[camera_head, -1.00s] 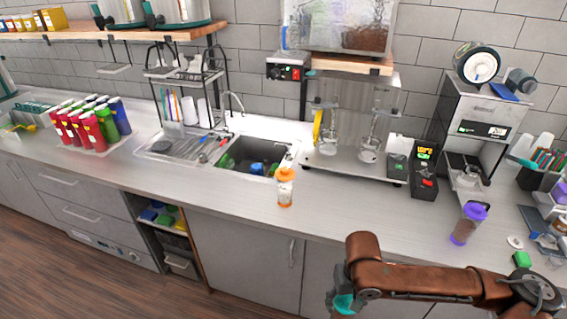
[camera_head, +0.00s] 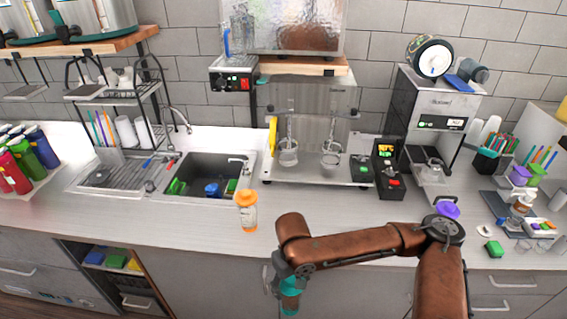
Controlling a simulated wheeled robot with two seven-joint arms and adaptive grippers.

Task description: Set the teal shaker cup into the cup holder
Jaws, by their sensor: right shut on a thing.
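My right gripper (camera_head: 279,284), at the end of the bronze arm from the lower right, is low in front of the counter's front edge. It is shut on a teal thing (camera_head: 291,284), which I take as the teal shaker cup; the arm and the picture's angle hide its shape. The silver machine (camera_head: 440,105) at the back right has a small holder-like part low on its front (camera_head: 431,168), which looks like the cup holder and seems empty. The gripper is well left of and below it, apart from it. My left gripper is out of view.
An orange-lidded cup (camera_head: 246,212) stands near the counter's front edge, close to my right arm. A purple-lidded cup (camera_head: 449,209) is partly behind my arm. A control box (camera_head: 388,168) stands left of the machine. The sink (camera_head: 209,180) is left.

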